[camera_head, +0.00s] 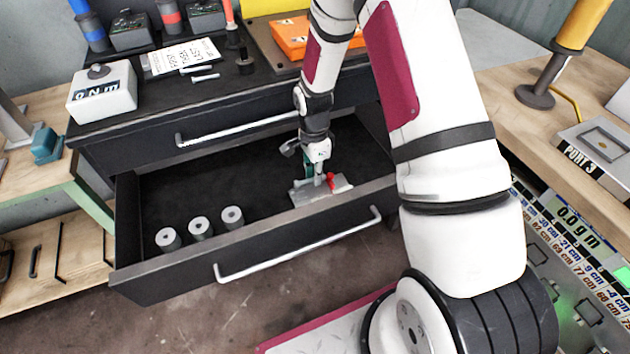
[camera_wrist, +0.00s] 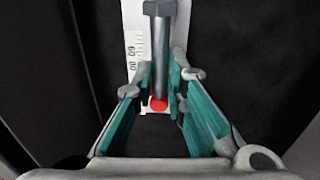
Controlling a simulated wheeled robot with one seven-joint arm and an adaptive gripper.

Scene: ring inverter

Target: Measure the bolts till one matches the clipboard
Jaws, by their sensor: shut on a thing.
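My gripper (camera_head: 317,172) is low inside the open drawer, at a small grey measuring piece (camera_head: 306,196) with a red part. In the wrist view my gripper (camera_wrist: 161,78), with teal fingers, is shut on a grey bolt (camera_wrist: 160,45). The bolt's head is at the top of that view and its shank runs down between the fingers. A white scale strip (camera_wrist: 133,48) with marks lies alongside it, and a red dot (camera_wrist: 158,104) shows near the shank's lower end. Whether the bolt touches the strip is unclear. A white printed sheet (camera_head: 182,56), perhaps the clipboard, lies on the cabinet top.
Three grey cylinders with holes (camera_head: 201,228) stand at the drawer's front left. Another bolt (camera_head: 205,77) lies on the cabinet top. A white "0 Nm" box (camera_head: 101,94) and an orange case (camera_head: 291,35) also sit there. The drawer's middle floor is clear; its walls surround my gripper.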

